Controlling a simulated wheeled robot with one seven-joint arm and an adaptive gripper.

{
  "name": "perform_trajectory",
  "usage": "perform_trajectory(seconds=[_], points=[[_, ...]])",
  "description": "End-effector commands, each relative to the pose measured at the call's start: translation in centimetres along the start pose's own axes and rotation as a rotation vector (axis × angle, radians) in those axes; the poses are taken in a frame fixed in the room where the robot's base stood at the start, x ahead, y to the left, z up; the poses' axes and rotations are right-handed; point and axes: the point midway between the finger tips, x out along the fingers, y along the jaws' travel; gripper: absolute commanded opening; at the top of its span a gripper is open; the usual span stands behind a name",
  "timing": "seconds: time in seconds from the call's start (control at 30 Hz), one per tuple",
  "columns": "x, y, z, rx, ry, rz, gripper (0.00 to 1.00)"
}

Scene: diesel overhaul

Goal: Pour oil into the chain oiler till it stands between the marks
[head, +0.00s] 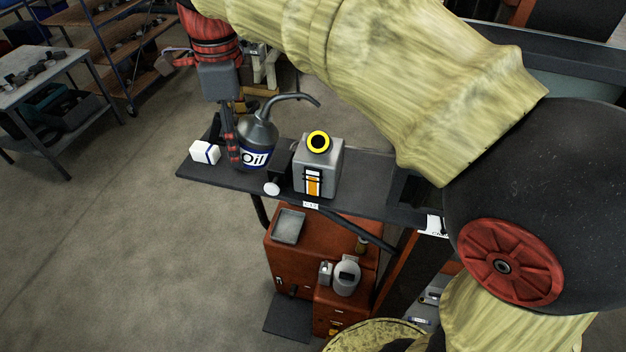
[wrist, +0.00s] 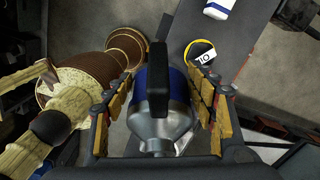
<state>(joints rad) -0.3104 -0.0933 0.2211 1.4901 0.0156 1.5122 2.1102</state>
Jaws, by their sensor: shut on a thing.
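The oil can (head: 258,132) is a grey metal can with a blue and white "Oil" label and a long curved spout. My gripper (head: 232,145) is shut on it from the left. The can looks upright; whether it touches the shelf cannot be told. Its spout tip is above the chain oiler, pointing right. The chain oiler (head: 331,172) is a grey box with a yellow-ringed filler opening on top. Its front sight window (head: 313,185) shows orange in the lower part; the marks are too small to read exactly. In the wrist view the can (wrist: 160,125) is between the fingers.
A dark shelf (head: 370,187) carries the can and oiler area. A white box (head: 205,152) sits left of my gripper, and a small white disc (head: 271,188) shows near the oiler. Below stands a red-brown cabinet (head: 293,251). Open floor lies to the left.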

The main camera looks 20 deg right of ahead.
Motion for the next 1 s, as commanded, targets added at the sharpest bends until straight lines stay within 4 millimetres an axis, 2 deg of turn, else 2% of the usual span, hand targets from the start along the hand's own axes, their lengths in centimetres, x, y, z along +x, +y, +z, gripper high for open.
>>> perform_trajectory(seconds=[0.33,0.53,0.87,1.0], points=[[0.0,0.0,-0.3,0.000,0.050,-0.002,0.11],[-0.2,0.0,-1.3,-0.002,0.197,0.000,0.11],[-0.3,0.0,-1.8,-0.001,0.242,0.000,0.11],[-1.0,0.0,-2.8,-0.002,0.355,0.000,0.11]])
